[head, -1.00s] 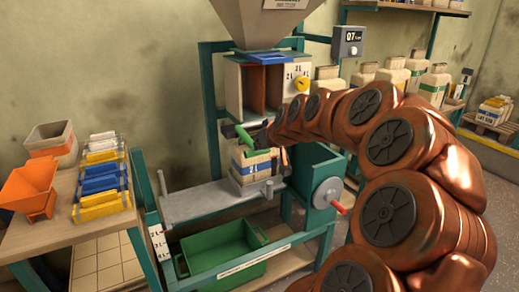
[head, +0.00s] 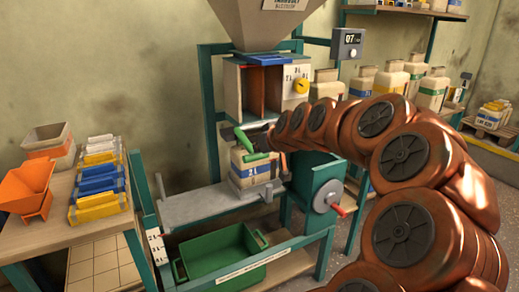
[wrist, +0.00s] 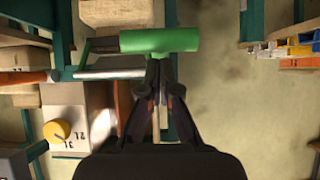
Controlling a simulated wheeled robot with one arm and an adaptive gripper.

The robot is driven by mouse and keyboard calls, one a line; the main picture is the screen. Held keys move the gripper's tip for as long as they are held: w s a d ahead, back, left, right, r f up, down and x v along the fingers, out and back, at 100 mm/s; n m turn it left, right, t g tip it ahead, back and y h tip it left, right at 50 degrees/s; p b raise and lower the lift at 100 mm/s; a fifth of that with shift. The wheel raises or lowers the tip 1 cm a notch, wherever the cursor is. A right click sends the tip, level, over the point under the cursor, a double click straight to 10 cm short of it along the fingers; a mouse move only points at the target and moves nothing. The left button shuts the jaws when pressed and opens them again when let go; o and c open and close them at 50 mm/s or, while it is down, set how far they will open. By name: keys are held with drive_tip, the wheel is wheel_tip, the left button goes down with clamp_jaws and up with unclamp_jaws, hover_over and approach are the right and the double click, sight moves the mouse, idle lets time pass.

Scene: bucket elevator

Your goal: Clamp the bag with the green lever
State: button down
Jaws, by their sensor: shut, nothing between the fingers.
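The green lever (head: 252,145) slants down across the top of the bag in the head view. Its green grip lies crosswise at the top middle of the wrist view (wrist: 160,41). The beige bag (head: 257,172), with a blue and yellow label, stands upright on the grey shelf under the spout. My gripper (wrist: 160,75) is shut and empty, its fingertips right at the edge of the grip; I cannot tell if they touch it. In the head view my arm partly hides the gripper. I cannot tell if the lever's clamp presses the bag.
A yellow knob (head: 300,86) sits on the panel above. A green bin (head: 215,262) is below the shelf, with a crank wheel (head: 328,196) to its right. A side table (head: 60,222) at left holds an orange scoop (head: 28,190) and several coloured packs. Filled bags stand behind my arm.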

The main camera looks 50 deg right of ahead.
drive_tip(key=w+r+v, duration=0.1)
drive_tip(key=v, duration=1.1)
drive_tip(key=shift+d+r, duration=0.15)
drive_tip(key=shift+r, duration=0.4)
drive_tip(key=shift+s, duration=0.1)
